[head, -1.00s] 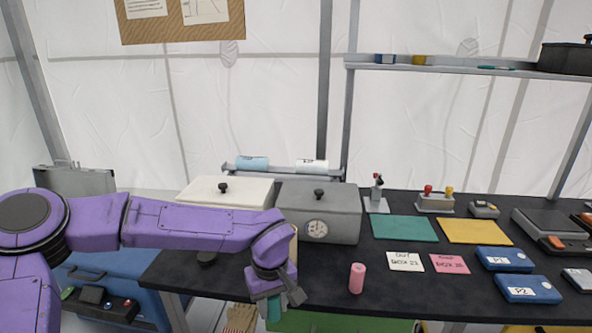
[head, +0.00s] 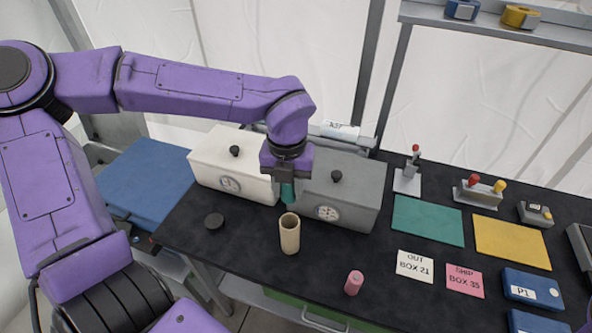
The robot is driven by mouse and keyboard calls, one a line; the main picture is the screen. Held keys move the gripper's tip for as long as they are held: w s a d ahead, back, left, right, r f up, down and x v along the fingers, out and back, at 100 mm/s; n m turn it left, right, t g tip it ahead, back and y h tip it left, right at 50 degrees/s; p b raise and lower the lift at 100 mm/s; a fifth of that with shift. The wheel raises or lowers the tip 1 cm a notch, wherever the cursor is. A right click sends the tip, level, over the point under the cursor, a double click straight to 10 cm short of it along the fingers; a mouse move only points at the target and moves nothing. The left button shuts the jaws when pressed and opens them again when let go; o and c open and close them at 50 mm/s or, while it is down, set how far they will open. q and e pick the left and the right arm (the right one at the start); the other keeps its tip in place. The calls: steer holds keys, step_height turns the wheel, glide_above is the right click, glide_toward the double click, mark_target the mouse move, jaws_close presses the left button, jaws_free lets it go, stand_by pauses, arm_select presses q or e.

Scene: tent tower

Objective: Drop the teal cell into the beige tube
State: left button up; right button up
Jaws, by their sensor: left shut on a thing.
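The beige tube (head: 289,237) stands upright on the black table, with its open mouth facing up. My left gripper (head: 288,184) points down above the tube. It is shut on the teal cell (head: 288,194), whose lower part shows below the jaws, just above the tube's mouth. The cell appears roughly in line with the tube, and whether it touches the rim I cannot tell. My right gripper is not in view.
A pink cell (head: 354,282) stands to the right of the tube, and a black round cap (head: 214,221) lies to the left. A white box (head: 233,170) and a grey box (head: 350,190) stand behind. Teal (head: 428,220) and yellow (head: 512,243) mats lie at right.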

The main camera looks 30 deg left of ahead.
mark_target(289, 215)
arm_select(q)
steer(key=shift+s+f+b, duration=0.25)
steer(key=shift+f+b, duration=0.1)
steer(key=shift+f, duration=0.1)
step_height(289, 215, down, 9)
steer(key=b, duration=0.8)
steer(key=shift+r, duration=0.15)
steer(key=shift+w, duration=0.15)
steer(key=o, duration=1.2)
steer(key=shift+r, duration=0.1)
steer(key=shift+c, duration=0.2)
step_height(289, 215, up, 7)
steer(key=p, duration=0.7)
steer(key=shift+r, duration=0.2)
steer(key=shift+f, duration=0.2)
